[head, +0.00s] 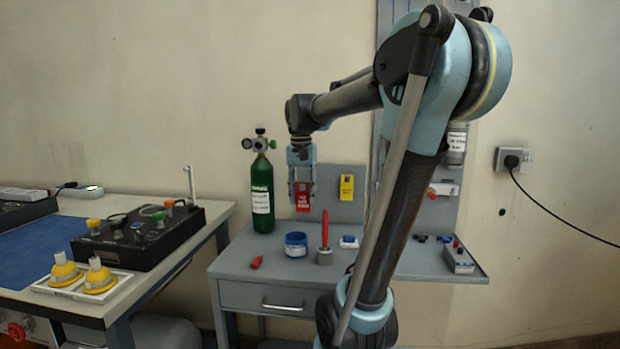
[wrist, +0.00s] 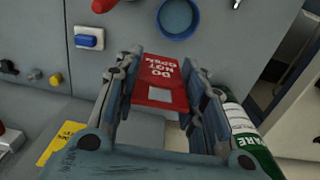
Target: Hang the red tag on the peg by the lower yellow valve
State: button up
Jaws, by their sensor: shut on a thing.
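My gripper (head: 302,182) is shut on the red tag (head: 303,200), which hangs below the fingers in the head view, above the back of the grey table. In the wrist view, the red tag (wrist: 160,78) sits between the two fingers (wrist: 163,92), with white "DO NOT OPEN" lettering and a pale patch. I cannot make out the lower yellow valve or its peg for sure; my arm covers much of the upright panel. A yellow tag (head: 346,187) is on the low back panel, right of the red tag.
A green cylinder (head: 262,185) stands left of my gripper. A blue cup (head: 296,245), a red upright piece in a grey base (head: 324,256) and a blue-white block (head: 349,242) stand on the table (head: 235,262). A black box (head: 130,250) is on the left bench.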

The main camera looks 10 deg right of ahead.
jog(key=w+d, duration=0.2)
jog(key=w, duration=0.3)
jog(key=w+d, duration=0.2)
jog(key=w, duration=0.4)
jog(key=w+d, duration=0.1)
jog(key=w, duration=0.5)
jog(key=shift+w+d, duration=0.2)
jog(key=shift+d, duration=0.2)
jog(key=shift+s+f, duration=0.1)
jog(key=shift+f, duration=0.45)
jog(key=shift+f, duration=0.2)
jog(key=o, duration=0.9)
jog(key=shift+c, duration=0.2)
